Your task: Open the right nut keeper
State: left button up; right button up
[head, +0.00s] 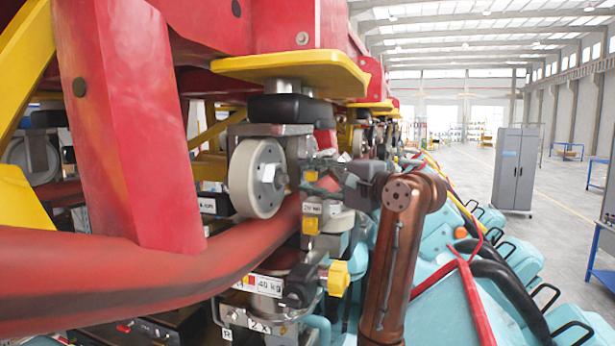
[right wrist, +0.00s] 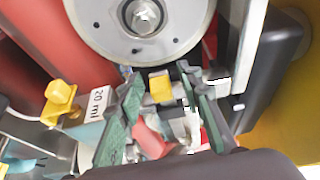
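My right gripper (head: 322,184) reaches in from the right to the side of the coaster train, just right of a pale wheel (head: 257,178). In the right wrist view its two green-padded fingers (right wrist: 160,78) stand apart. A small yellow block (right wrist: 159,87) shows between the fingertips, below the wheel's rim (right wrist: 110,45). It may be the right nut keeper; I cannot tell for sure, nor whether a finger touches it. A red part (right wrist: 152,140) and pale parts lie behind, between the fingers. My left gripper is not in view.
A thick red rail (head: 150,275) crosses the left and front. A yellow knob (head: 338,278) sticks out below my gripper. In the right wrist view a yellow nut (right wrist: 60,92) sits beside a "20 ml" label (right wrist: 97,103). Turquoise seats (head: 435,240) fill the lower right.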

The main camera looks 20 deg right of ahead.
jog(key=shift+s+d, duration=0.25)
jog(key=shift+d, duration=0.1)
jog(key=shift+c, duration=1.3)
jog(key=shift+w, duration=0.2)
jog(key=c, duration=0.3)
grip_shut()
jog(key=shift+f, duration=0.1)
